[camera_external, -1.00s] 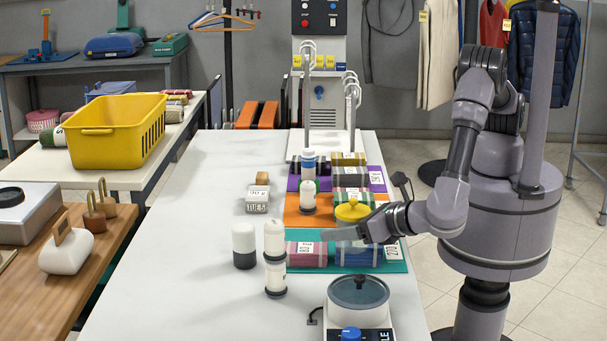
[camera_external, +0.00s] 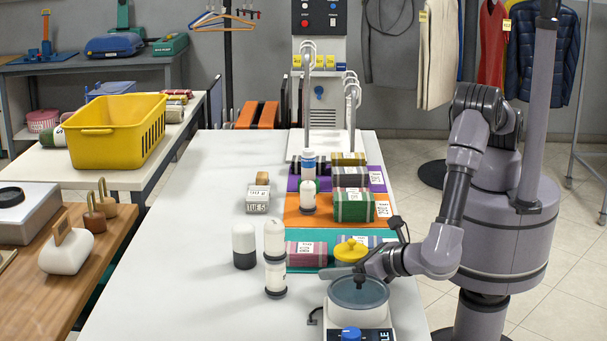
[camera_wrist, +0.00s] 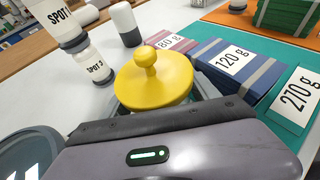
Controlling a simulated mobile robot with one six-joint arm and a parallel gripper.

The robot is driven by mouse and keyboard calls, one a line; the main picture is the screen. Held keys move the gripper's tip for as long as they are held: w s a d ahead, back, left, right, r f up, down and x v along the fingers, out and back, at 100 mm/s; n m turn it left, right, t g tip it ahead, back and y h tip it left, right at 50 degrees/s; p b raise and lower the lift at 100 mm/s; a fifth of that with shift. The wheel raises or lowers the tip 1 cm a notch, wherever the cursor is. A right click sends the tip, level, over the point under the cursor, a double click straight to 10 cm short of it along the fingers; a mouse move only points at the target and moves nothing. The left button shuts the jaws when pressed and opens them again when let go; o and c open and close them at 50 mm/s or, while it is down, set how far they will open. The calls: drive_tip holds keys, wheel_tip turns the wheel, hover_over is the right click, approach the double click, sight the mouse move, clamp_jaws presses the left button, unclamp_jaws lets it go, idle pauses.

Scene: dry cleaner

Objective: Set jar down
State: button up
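The jar shows mainly as a yellow lid with a round knob, seen in the external view (camera_external: 350,250) and in the wrist view (camera_wrist: 150,82). A little of its clear rim shows under the lid in the wrist view. My gripper (camera_external: 348,272) reaches in from the right at the jar's near side and appears shut around its body; the fingers are largely hidden. The jar is by the near edge of the teal mat (camera_external: 400,267), just behind the scale (camera_external: 358,314). Whether its base touches anything is hidden.
White bottles (camera_external: 275,258) and a white-topped black container (camera_external: 244,246) stand left of the jar. Orange (camera_external: 292,217) and purple mats lie behind. The white table (camera_external: 175,270) is clear at left.

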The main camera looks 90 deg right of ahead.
drive_tip(key=shift+s+a+r, duration=0.1)
drive_tip(key=shift+r, duration=0.15)
drive_tip(key=p+v, duration=0.4)
drive_tip(key=v, duration=0.7)
drive_tip(key=shift+s+a+p, duration=0.2)
drive_tip(key=shift+s+p, duration=0.05)
drive_tip(key=shift+p, duration=0.1)
drive_tip(key=w+d+r+m+g, duration=0.4)
drive_tip(key=d+r+m+g, duration=0.2)
drive_tip(key=d+r+m, duration=0.6)
drive_tip(key=s+d+r+m+g+y, duration=0.2)
drive_tip(key=d+r+m, duration=0.15)
drive_tip(key=d, duration=0.45)
drive_tip(key=s+d+r+m+g+y, duration=0.2)
drive_tip(key=d+r+m, duration=0.15)
drive_tip(key=d, duration=0.45)
drive_tip(key=s+d+r+m+t+y, duration=0.2)
drive_tip(key=s+d+r+m, duration=0.1)
drive_tip(key=s+m, duration=0.2)
drive_tip(key=s+d+r+m+t+y, duration=0.2)
drive_tip(key=s+m, duration=0.4)
drive_tip(key=m, duration=0.3)
drive_tip(key=shift+d+r+m+t+y, duration=0.35)
drive_tip(key=shift+d+y, duration=0.35)
drive_tip(key=shift+d, duration=0.25)
